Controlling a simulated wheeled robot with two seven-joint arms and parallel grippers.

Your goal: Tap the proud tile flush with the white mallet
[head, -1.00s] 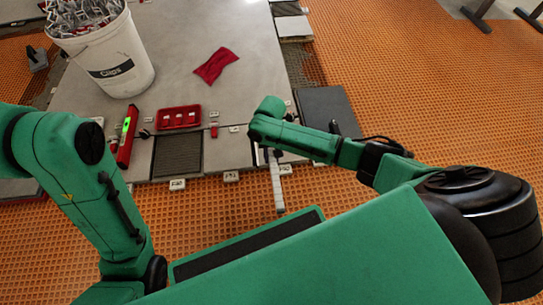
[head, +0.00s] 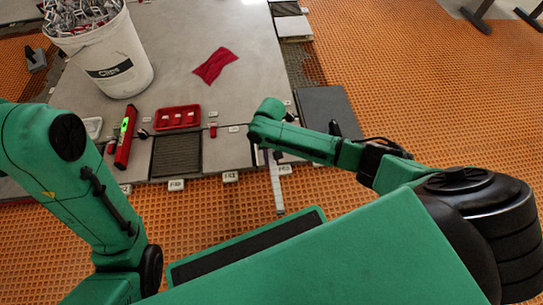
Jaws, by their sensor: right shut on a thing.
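My right gripper (head: 266,156) is seen from above at the front edge of the tiled floor, mostly covered by its own green arm. It is shut on the mallet (head: 278,185), whose pale, banded length sticks out toward me over the orange mat. The mallet's head cannot be made out. Large grey tiles (head: 180,60) lie beyond, with a dark ribbed tile (head: 177,156) at the front and a dark tile (head: 325,108) right of my right arm. Which tile stands proud cannot be told from here. My left arm shows at left, but its gripper does not.
A white bucket of clips (head: 125,70) stands at back left. A red and green level (head: 125,138), a red tray (head: 178,117) and a red cloth (head: 215,66) lie on the tiles. White clips line the tile edges. Orange matting (head: 420,90) is open at right.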

